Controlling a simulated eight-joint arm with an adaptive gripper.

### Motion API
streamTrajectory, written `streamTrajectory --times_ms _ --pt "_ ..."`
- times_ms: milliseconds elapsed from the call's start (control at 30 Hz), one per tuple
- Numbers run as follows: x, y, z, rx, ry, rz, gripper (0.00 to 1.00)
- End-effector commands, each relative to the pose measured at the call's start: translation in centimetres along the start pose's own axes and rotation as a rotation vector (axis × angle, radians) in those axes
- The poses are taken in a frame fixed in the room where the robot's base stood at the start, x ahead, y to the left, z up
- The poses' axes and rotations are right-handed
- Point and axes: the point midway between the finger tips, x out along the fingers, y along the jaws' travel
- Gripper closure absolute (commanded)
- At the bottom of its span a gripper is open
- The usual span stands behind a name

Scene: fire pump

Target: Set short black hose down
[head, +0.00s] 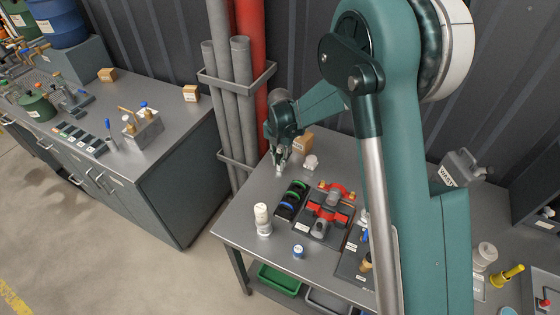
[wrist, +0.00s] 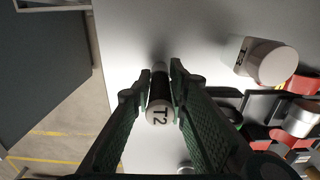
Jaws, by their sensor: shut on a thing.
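My gripper (head: 281,160) is at the back left of the grey table (head: 240,213). In the wrist view my gripper (wrist: 160,92) is shut on the short black hose (wrist: 158,92), a dark cylinder with a pale end marked T2 facing the camera. Its far end is pale grey and points at the table top. In the head view only a small pale end of the hose (head: 279,171) shows under the fingers. I cannot tell whether it touches the table.
A white fitting (head: 311,162) and a cardboard box (head: 302,143) stand right of my gripper. A white bottle (head: 262,219) stands nearer. The left table edge is close.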

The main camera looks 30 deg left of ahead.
Motion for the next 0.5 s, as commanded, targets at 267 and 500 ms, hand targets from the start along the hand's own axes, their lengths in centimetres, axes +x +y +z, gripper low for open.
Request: streamTrajectory --times_ms 267,500 --pt "0.26 -0.01 -0.01 0.0 0.0 0.0 0.97" --pt "0.29 -0.01 -0.01 0.0 0.0 0.0 0.68"
